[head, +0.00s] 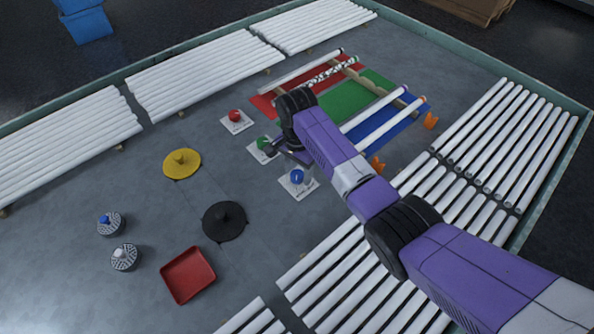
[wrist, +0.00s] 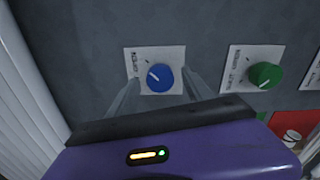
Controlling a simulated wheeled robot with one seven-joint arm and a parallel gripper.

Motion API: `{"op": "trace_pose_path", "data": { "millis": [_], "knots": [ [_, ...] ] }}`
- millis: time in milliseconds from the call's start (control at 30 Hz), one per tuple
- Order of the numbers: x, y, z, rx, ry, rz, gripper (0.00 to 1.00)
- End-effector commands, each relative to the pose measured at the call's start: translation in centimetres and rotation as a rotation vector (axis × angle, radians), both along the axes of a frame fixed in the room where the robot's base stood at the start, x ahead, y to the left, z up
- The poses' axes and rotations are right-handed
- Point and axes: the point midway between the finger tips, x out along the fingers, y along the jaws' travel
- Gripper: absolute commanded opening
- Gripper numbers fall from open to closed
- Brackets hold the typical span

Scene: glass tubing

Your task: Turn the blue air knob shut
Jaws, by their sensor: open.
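The blue air knob (head: 297,177) sits on a white label plate (head: 306,190) on the grey table, nearest of three knobs. In the wrist view the blue knob (wrist: 160,79) lies between the two fingers of my gripper (wrist: 161,84), which is open. The fingers look to be on either side of it; whether they touch it I cannot tell. The knob's white pointer line slants toward the upper left. The plate's print is too small to read. In the head view my arm partly covers the gripper, just behind the blue knob.
A green knob (wrist: 265,75) on its plate stands right of the blue one in the wrist view. A red knob (head: 235,115) is farther back. Racks of white tubes, a black disc (head: 225,221) and a red tray (head: 188,275) surround open grey table.

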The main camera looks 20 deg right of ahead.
Motion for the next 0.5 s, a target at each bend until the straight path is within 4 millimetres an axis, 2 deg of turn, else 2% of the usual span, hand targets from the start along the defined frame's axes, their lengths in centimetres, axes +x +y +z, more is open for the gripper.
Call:
{"op": "trace_pose_path", "data": {
  "millis": [333, 500],
  "knots": [
    [0.00, -0.02, -0.43, 0.000, 0.000, 0.000, 0.57],
    [0.00, -0.01, -0.42, 0.000, 0.000, 0.000, 0.24]
  ]
}}
